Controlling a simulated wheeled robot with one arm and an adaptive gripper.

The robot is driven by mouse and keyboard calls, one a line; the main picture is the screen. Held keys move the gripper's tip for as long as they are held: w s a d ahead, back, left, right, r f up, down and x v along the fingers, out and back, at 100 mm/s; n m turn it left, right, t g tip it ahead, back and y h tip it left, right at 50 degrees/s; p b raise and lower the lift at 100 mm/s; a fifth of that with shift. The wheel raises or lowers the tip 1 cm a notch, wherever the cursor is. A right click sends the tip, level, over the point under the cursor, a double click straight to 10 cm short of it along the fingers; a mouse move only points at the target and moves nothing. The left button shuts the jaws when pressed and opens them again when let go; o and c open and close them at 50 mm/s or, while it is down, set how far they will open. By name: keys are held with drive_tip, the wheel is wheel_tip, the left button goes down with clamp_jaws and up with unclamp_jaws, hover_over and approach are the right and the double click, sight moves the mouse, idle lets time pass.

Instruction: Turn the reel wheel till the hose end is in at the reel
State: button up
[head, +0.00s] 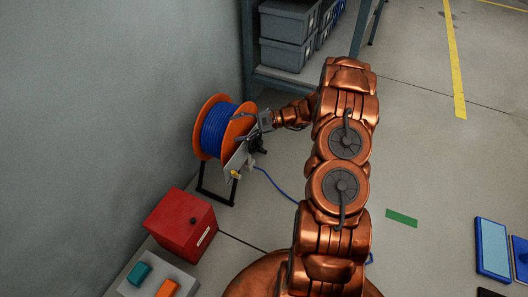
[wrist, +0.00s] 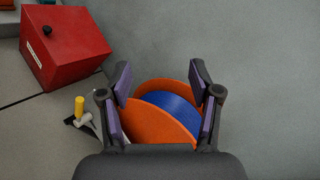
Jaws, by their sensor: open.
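The reel (head: 203,142) has orange flanges with blue hose (head: 220,125) wound between them and stands on a black frame by the wall. Blue hose runs from it across the floor (head: 271,180) and passes behind my arm. The hose end cannot be made out. My gripper (head: 243,128) is at the reel's right side. In the wrist view, my gripper (wrist: 161,82) is open, with the reel (wrist: 150,118) showing between and below its fingers. Contact cannot be told. A yellow peg (wrist: 79,106) on a grey bracket sits left of the reel; it also shows in the head view (head: 236,174).
A red box (head: 180,222) stands in front of the reel. A grey tray (head: 128,288) with teal and orange blocks is at the lower left. A shelf with grey bins (head: 285,53) stands behind. Blue panels (head: 492,248) lie at the right. The floor at upper right is clear.

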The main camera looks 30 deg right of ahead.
drive_tip(key=w+d+f+m+t+h+b, duration=0.15)
drive_tip(key=d+f+m+t+b, duration=0.3)
drive_tip(key=d+f, duration=0.8)
drive_tip(key=m+t+h+b, duration=0.2)
drive_tip(key=t+h+b, duration=0.1)
drive_tip(key=t+b, duration=0.1)
approach(262, 144)
drive_tip(key=x, duration=0.2)
drive_tip(key=shift+b+x, duration=1.1)
drive_tip(key=shift+x, duration=2.45)
drive_tip(key=shift+a+r, duration=0.1)
drive_tip(key=shift+s, duration=0.1)
drive_tip(key=c, duration=1.1)
